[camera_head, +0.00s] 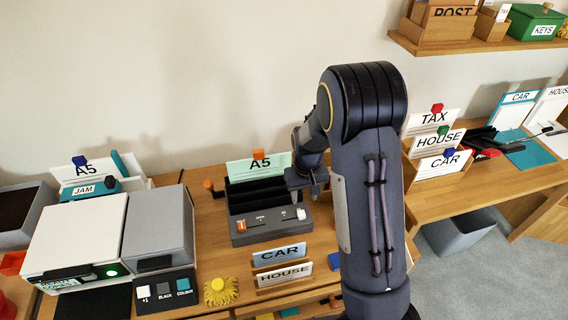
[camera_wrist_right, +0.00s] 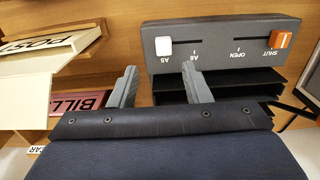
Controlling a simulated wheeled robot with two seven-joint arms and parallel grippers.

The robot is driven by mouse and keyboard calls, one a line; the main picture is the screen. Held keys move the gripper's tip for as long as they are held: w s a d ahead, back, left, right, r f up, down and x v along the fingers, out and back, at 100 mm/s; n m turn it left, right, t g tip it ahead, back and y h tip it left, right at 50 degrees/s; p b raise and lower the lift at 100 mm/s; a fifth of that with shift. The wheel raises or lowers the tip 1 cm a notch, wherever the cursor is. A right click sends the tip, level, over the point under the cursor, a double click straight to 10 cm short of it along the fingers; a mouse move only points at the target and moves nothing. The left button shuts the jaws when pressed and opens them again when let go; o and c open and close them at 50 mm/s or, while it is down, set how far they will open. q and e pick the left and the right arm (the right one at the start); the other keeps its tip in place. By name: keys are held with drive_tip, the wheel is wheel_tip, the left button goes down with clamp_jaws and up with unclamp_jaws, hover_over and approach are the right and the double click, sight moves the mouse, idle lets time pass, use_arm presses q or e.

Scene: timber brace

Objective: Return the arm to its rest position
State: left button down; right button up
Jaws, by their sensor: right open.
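My right arm (camera_head: 368,200) rises through the middle of the head view and bends over toward the back of the desk. Its gripper (camera_head: 306,184) hangs above the right part of a grey slider panel (camera_head: 270,228). In the right wrist view the two grey fingers (camera_wrist_right: 162,88) are apart with nothing between them. The panel shows there upside down, with a white knob (camera_wrist_right: 164,46) at the A5 end and an orange knob (camera_wrist_right: 281,40) at SHUT. The fingers look clear of both knobs, though the exact gap cannot be told. My left gripper is out of view.
A black rack with a green A5 card (camera_head: 258,166) stands behind the panel. A white-and-grey machine (camera_head: 100,235) is at left. CAR and HOUSE cards (camera_head: 280,262) stand in front. A card holder (camera_head: 435,150) is right of my arm, below a wall shelf (camera_head: 470,45).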

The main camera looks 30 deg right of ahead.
drive_tip(key=s+a+r+t+y, duration=0.1)
drive_tip(key=s+a+r+t, duration=0.1)
drive_tip(key=s+r, duration=0.4)
drive_tip(key=s+a+r+t+y, duration=0.1)
drive_tip(key=s+a+r, duration=0.4)
drive_tip(key=s, duration=0.3)
drive_tip(key=s+a+r+n+t+y, duration=0.1)
drive_tip(key=s+a+r+t, duration=0.1)
drive_tip(key=s+r, duration=0.5)
drive_tip(key=shift+s+a+t+y, duration=0.2)
drive_tip(key=shift+a+t+y, duration=0.15)
drive_tip(key=shift+a, duration=0.5)
